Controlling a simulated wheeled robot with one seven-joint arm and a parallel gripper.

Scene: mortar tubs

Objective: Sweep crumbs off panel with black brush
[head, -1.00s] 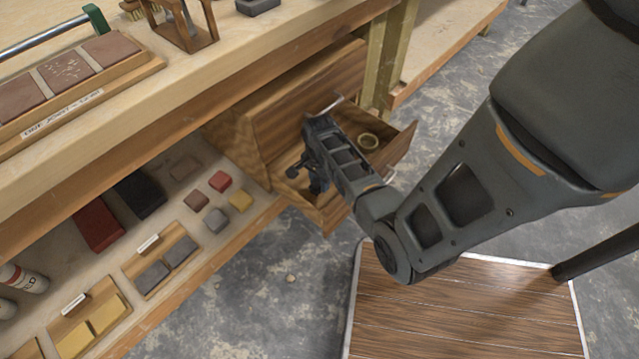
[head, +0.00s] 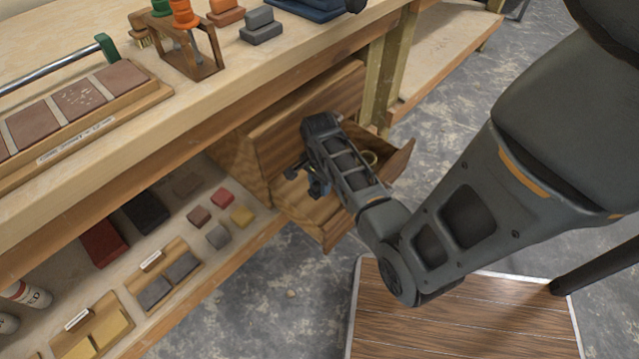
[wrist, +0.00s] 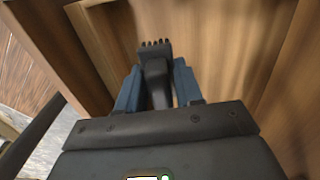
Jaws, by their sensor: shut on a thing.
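In the wrist view, my gripper (wrist: 157,88) has its blue fingers shut on a black brush (wrist: 156,70), whose short dark bristles point away from me. In the head view, my gripper (head: 312,184) is over the open wooden drawer (head: 328,226) under the bench; the brush cannot be made out there. On the bench at the upper left, a wooden tray holds a row of brown panels. One panel (head: 78,98) carries pale crumbs and is well away from my gripper.
A lower shelf (head: 205,272) carries coloured blocks. On the bench, a wooden rack (head: 190,62) with orange and green tools and a grey block (head: 261,27) stand right of the panels. A metal rail runs behind the panels.

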